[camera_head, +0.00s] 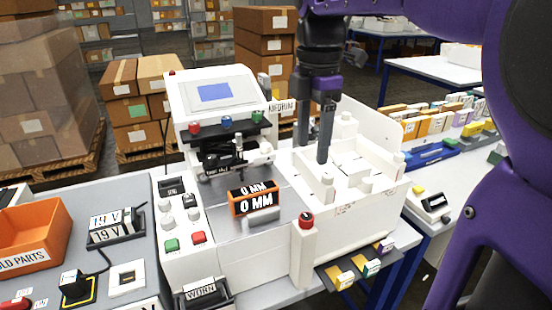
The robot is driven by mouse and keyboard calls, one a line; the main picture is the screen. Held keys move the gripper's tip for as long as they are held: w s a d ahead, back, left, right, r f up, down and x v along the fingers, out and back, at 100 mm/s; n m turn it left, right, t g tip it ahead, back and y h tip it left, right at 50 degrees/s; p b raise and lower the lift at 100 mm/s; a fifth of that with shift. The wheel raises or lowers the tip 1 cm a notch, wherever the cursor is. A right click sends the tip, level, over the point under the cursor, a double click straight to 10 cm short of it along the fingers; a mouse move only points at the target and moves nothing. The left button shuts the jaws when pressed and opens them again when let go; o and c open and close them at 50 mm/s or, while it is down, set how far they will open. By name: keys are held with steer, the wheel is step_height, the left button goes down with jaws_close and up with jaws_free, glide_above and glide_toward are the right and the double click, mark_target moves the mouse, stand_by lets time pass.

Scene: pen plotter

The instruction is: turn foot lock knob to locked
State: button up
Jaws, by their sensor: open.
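A round red-topped knob (306,218) with a small pale mark sits on a white post at the front corner of the white plotter (262,254). I cannot read a label naming it the foot lock knob, and its setting is too small to tell. My gripper (312,153) points down above the plotter's bed, with its two dark fingers apart and nothing between them. It is above and behind the red-topped knob in the picture, clear of it. Several white knobs (167,222) are on the left control panel.
A tilted screen (214,92) rises at the plotter's back. An orange "0 MM" display (253,197) is at its middle. Coloured tabs (372,267) stick out at the front right. An orange bin (32,238) stands left. My purple arm covers the right side.

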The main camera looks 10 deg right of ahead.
mark_target(307, 217)
step_height(307, 217, down, 17)
steer(key=b, duration=0.3)
steer(key=shift+s, duration=0.1)
jaws_close()
stand_by(0.3)
